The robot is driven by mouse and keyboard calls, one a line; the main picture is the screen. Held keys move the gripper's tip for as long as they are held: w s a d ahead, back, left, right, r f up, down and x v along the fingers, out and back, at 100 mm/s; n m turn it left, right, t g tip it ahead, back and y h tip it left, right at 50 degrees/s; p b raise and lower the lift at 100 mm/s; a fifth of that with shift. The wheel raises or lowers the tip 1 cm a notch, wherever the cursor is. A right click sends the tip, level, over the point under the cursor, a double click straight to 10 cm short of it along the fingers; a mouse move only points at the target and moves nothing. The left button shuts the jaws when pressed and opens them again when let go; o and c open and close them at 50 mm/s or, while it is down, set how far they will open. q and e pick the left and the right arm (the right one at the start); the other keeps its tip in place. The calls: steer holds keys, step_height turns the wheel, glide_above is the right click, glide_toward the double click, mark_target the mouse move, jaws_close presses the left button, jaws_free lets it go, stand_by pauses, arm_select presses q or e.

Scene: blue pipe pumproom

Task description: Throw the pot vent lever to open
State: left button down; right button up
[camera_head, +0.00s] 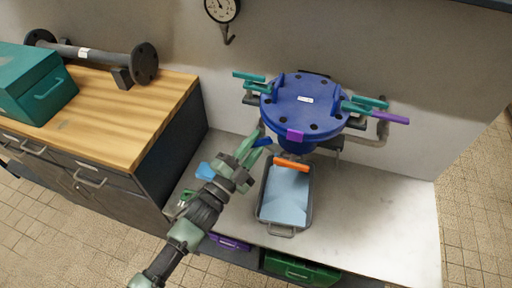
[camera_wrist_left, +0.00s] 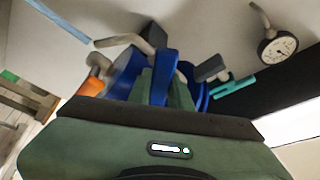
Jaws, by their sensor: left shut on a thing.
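The blue pot (camera_head: 305,103) with a bolted round lid stands against the wall above the bench. A small blue lever (camera_head: 263,142) sticks out at its lower left; it also shows in the left wrist view (camera_wrist_left: 165,72). My left gripper (camera_head: 262,139) is shut on this lever, its green fingers on either side of it. No readable marking tells me whether this is the vent lever. The lever's root is partly hidden by the fingers and the pot. My right gripper is not in view.
An orange handle (camera_head: 292,164) sits below the pot, over a grey tray (camera_head: 284,229) on the bench. Teal handles (camera_head: 249,77) stand at the pot's left, and a purple one (camera_head: 390,117) at its right. A gauge (camera_head: 222,9) hangs on the wall. The bench's right side is clear.

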arm_select(q)
steer(key=n, duration=0.1)
steer(key=n+t+b, duration=0.1)
steer(key=n, duration=0.1)
steer(key=shift+f+n+t+y, duration=0.2)
steer(key=shift+n+t+y, duration=0.1)
steer(key=shift+y, duration=0.1)
steer(key=n+t+y+b, duration=0.1)
steer(key=n, duration=0.2)
steer(key=shift+n, duration=0.4)
steer(key=n+y, duration=0.1)
steer(key=n, duration=0.1)
steer(key=n+t+y, duration=0.1)
steer(key=n, duration=0.1)
steer(key=n+t+y+b, duration=0.1)
steer(key=n, duration=0.2)
steer(key=shift+r+y, duration=0.1)
steer(key=shift+y, duration=0.2)
steer(key=shift+n, duration=0.5)
steer(key=c, duration=1.3)
jaws_free()
steer(key=b+v, duration=0.1)
steer(key=v, duration=0.7)
steer(key=shift+d, duration=0.15)
